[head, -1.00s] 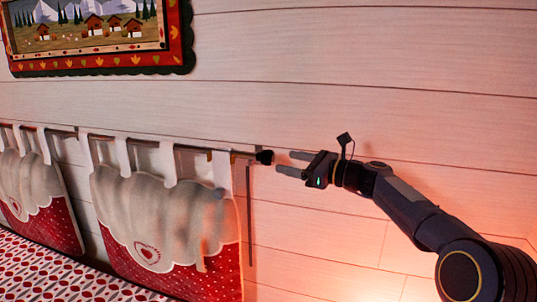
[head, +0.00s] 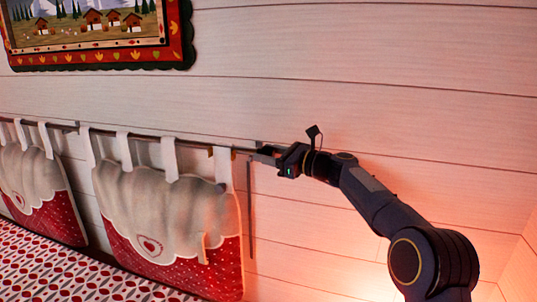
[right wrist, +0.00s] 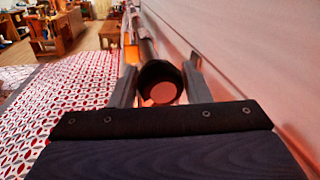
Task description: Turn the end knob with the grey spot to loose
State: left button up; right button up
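The end knob (right wrist: 160,84) is a dark round cap on the end of the curtain rod (right wrist: 147,50), and its round end spot (right wrist: 162,93) looks pinkish in this warm light. My right gripper (right wrist: 160,72) has one finger on each side of the knob. The fingers are apart and very close to its sides; I cannot tell if they touch. In the head view my right gripper (head: 262,154) is at the rod's right end and mostly hides the knob. My left gripper is not in view.
Fabric panels (head: 165,215) hang by loops from the rod, above a red-and-white patterned bed cover (head: 60,265). A plank wall (head: 370,100) lies close behind the rod. A framed picture (head: 185,35) hangs at the upper left. A thin dark strip (head: 251,215) hangs below the gripper.

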jog(key=c, duration=0.5)
jog(key=n+b, duration=0.2)
jog(key=n, duration=0.1)
jog(key=shift+f, duration=0.15)
jog(key=shift+n+y+b, duration=0.7)
jog(key=shift+n+b, duration=0.45)
jog(key=shift+n, duration=0.85)
jog(key=o, duration=1)
jog(key=shift+c, duration=0.2)
